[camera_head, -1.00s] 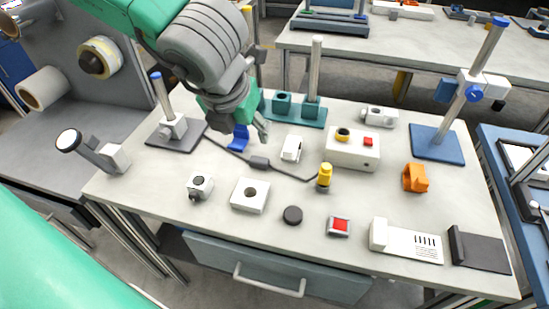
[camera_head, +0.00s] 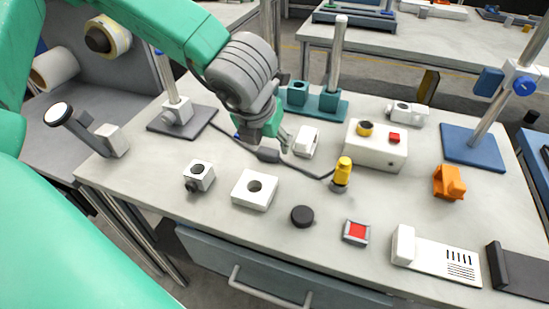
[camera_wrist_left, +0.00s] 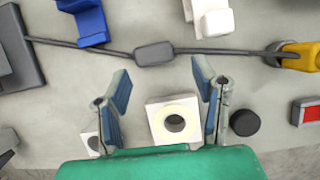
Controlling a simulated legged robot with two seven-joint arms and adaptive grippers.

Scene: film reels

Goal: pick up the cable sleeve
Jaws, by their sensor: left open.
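The cable sleeve is a small dark grey rounded block (camera_head: 268,155) on a thin dark cable lying on the grey table. In the left wrist view the cable sleeve (camera_wrist_left: 153,54) lies ahead of the fingertips, roughly centred between them. My left gripper (camera_head: 266,143) hangs just above and behind the sleeve in the head view. Its two fingers (camera_wrist_left: 162,82) are spread open with nothing between them. The fingers look apart from the sleeve; the exact height is hard to judge. My right gripper is not in view.
A blue part (camera_wrist_left: 88,22) and a white block (camera_head: 306,141) stand close to the cable. The cable runs to a yellow-topped plug (camera_head: 342,173). A white square block with a hole (camera_head: 254,190) and a black disc (camera_head: 302,216) lie nearer the front edge. Stands rise behind.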

